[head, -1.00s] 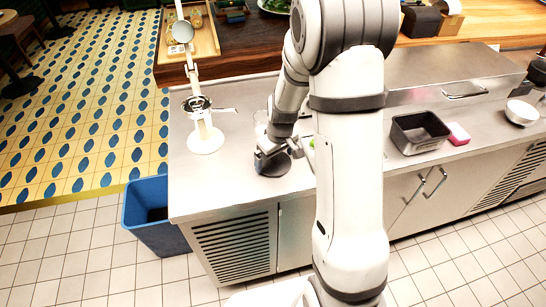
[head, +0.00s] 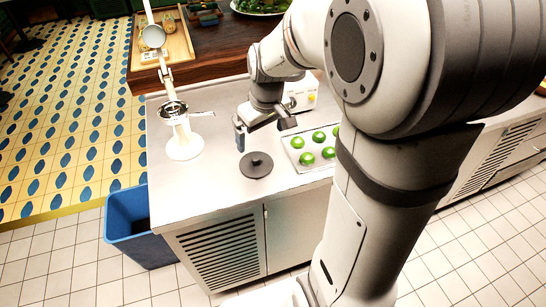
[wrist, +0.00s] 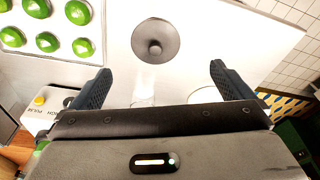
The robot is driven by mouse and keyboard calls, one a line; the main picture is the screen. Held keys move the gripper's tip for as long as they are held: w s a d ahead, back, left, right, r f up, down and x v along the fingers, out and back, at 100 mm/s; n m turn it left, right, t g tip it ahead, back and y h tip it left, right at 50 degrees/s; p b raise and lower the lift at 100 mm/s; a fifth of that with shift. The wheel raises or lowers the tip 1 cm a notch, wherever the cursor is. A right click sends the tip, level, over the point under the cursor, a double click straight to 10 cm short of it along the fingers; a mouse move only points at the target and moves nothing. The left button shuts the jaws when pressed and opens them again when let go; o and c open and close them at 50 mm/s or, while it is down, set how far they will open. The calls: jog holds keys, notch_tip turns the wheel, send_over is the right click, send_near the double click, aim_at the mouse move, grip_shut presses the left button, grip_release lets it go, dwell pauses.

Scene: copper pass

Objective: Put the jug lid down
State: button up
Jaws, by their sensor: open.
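The jug lid (head: 256,165) is a dark round disc with a small knob on top. It lies flat on the steel counter near its front edge. The lid also shows in the wrist view (wrist: 156,41), beyond my fingertips and apart from them. My gripper (head: 262,133) is open and empty, above the counter and behind the lid in the head view. Its two spread fingers show in the wrist view (wrist: 163,82) with nothing between them. A clear glass rim shows faintly below the fingers in the wrist view; most of it is hidden.
A tray of green limes (head: 307,158) lies right of the lid. A white press (head: 184,143) stands to the left. A white device with a yellow knob (head: 304,95) is behind my gripper. A blue bin (head: 140,226) stands on the floor at left. Counter around the lid is clear.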

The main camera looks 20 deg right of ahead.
jog(key=s+r+m, duration=0.1)
jog(key=s+r, duration=0.1)
jog(key=s, duration=0.6)
jog(key=s+a+r+m+t, duration=0.1)
jog(key=s+r+m, duration=0.1)
jog(key=s, duration=0.6)
jog(key=shift+s+r+m+h, duration=0.2)
jog(key=shift+r+m+h, duration=0.1)
jog(key=shift+r, duration=0.15)
